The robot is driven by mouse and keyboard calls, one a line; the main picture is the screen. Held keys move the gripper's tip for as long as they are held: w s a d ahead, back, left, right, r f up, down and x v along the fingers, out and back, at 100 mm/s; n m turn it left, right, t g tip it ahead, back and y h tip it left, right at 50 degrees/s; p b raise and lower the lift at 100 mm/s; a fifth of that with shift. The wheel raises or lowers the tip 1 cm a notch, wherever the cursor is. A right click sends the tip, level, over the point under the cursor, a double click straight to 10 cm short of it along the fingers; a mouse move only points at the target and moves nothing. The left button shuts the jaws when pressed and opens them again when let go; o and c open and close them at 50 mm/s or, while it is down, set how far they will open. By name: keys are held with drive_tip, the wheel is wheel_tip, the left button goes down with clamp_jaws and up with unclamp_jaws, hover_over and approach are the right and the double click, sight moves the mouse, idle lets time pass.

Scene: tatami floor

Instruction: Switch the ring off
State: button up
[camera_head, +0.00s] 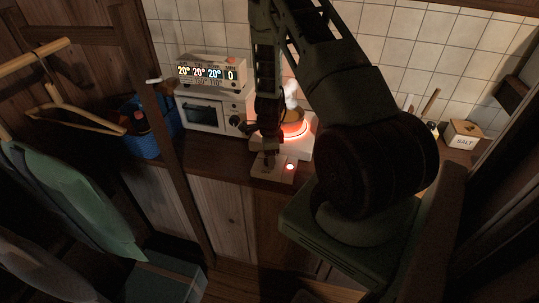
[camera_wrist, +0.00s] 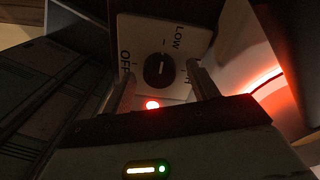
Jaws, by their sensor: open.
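The ring (camera_head: 292,130) glows red on a white hob on the counter, and its glow shows at the right of the wrist view (camera_wrist: 262,82). A pot (camera_head: 290,117) stands on it with steam above. In the wrist view the white control panel (camera_wrist: 140,28) bears OFF, LOW and a partly hidden H label. Its dark round knob (camera_wrist: 158,70) has a pale line lying roughly between OFF and H; which end points is unclear. A red lamp (camera_wrist: 152,105) is lit. My gripper (camera_wrist: 161,74) is open, its fingers either side of the knob; contact is unclear.
A small oven (camera_head: 208,113) with a lit display box (camera_head: 212,72) on top stands left of the hob. A blue basket (camera_head: 143,143) is further left. A salt box (camera_head: 463,134) stands at right. A wooden post (camera_head: 177,165) and hanging clothes (camera_head: 75,205) are at left.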

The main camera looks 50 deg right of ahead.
drive_tip(key=shift+f, duration=0.1)
drive_tip(key=c, duration=1)
